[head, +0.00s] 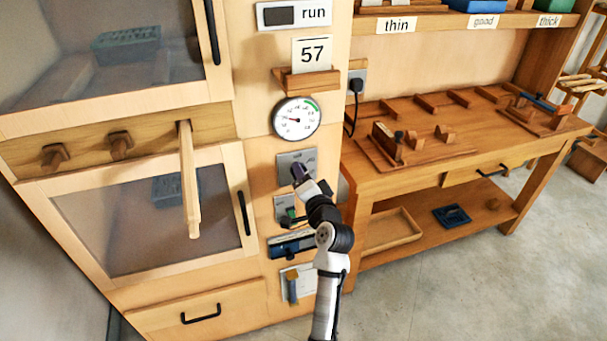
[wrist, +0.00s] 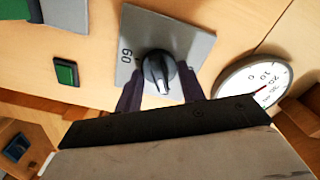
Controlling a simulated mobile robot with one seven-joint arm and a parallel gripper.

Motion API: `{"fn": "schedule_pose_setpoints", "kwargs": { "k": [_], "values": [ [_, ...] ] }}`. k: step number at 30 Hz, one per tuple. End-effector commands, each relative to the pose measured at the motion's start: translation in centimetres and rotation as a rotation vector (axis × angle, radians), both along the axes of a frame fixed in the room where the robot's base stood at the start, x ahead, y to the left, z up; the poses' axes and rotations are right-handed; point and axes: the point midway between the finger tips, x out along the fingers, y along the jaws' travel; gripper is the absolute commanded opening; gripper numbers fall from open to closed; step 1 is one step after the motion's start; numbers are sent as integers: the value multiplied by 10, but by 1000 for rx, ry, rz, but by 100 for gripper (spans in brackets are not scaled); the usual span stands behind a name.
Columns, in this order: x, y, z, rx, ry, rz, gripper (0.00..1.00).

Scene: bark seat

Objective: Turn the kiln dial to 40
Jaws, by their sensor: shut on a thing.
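The kiln dial (wrist: 156,68) is a dark round knob with a lighter line on a grey plate (wrist: 195,45). In the wrist view my gripper (wrist: 161,84) has one finger on each side of the knob and is shut on it. A number that looks like 60 shows sideways on the plate left of the knob. Other marks on the plate are hidden or too small, so I cannot read the setting. In the head view the plate (head: 307,155) is on the wooden kiln front, below the round gauge, and my gripper (head: 301,172) covers the knob.
A green button (wrist: 66,72) and other controls sit below. A wooden bar (head: 189,180) juts out at left; a workbench (head: 450,185) stands right.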

Motion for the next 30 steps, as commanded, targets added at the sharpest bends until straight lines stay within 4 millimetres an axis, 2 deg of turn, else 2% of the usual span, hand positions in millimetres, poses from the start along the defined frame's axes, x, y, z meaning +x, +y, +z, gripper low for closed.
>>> {"fn": "schedule_pose_setpoints", "kwargs": {
  "k": [13, 14, 18, 26, 30],
  "values": [
    [0, -1, 0, 8, 3, -1, 16],
    [0, -1, 0, 8, 3, -1, 42],
    [0, -1, 0, 9, 2, -1, 60],
    [0, 0, 0, 8, 2, 0, 60],
    [-8, -3, -1, 8, 2, -1, 60]
  ]
}}
